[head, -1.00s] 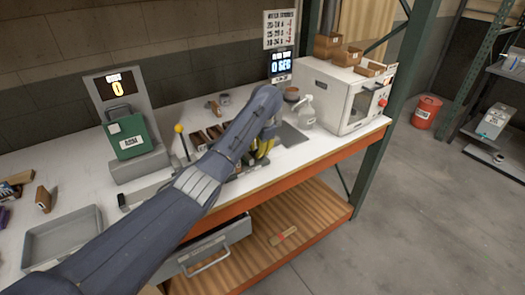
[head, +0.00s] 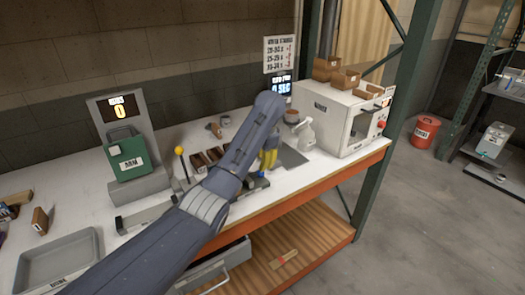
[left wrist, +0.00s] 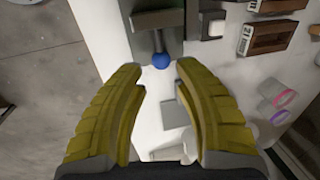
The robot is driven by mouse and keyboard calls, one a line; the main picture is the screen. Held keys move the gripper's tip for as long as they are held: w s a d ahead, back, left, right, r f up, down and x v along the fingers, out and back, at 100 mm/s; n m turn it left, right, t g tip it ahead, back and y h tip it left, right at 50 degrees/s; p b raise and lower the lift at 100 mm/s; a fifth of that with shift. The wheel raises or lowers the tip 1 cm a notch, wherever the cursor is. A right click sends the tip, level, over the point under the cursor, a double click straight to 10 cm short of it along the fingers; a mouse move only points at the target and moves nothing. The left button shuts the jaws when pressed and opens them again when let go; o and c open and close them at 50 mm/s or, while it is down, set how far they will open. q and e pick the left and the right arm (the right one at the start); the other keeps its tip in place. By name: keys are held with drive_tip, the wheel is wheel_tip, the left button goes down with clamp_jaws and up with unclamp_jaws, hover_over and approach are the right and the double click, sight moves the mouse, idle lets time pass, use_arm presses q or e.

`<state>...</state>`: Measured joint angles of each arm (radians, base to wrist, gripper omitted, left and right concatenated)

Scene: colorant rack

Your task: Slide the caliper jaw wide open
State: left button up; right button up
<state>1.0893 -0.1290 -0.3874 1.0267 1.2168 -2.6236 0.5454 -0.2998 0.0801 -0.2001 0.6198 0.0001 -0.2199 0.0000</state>
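My left gripper (head: 264,168) shows its yellow fingers pointing down over the bench, right of the dark and brown blocks. In the left wrist view the gripper (left wrist: 160,70) is open and empty, its two fingers wide apart. A blue ball knob (left wrist: 161,60) lies between the fingertips in the picture, with no visible contact. The knob sits at the end of a grey fixture (left wrist: 143,44) with a crossbar; this may be the caliper, but I cannot tell for sure. In the head view my arm hides most of that spot. My right gripper is not in view.
A green unit (head: 126,158) with a display, a yellow-knobbed lever (head: 179,151) and a grey tray (head: 93,250) stand to the left. A spray bottle (head: 307,134) and white oven (head: 338,122) stand to the right. The bench's orange front edge (head: 330,178) is close.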

use_arm(q)
drive_tip(key=r, duration=0.5)
drive_tip(key=shift+s+d+r, duration=0.25)
drive_tip(key=shift+s+d, duration=0.05)
drive_tip(key=shift+d, duration=0.05)
drive_tip(key=shift+s, duration=0.15)
idle(0.5)
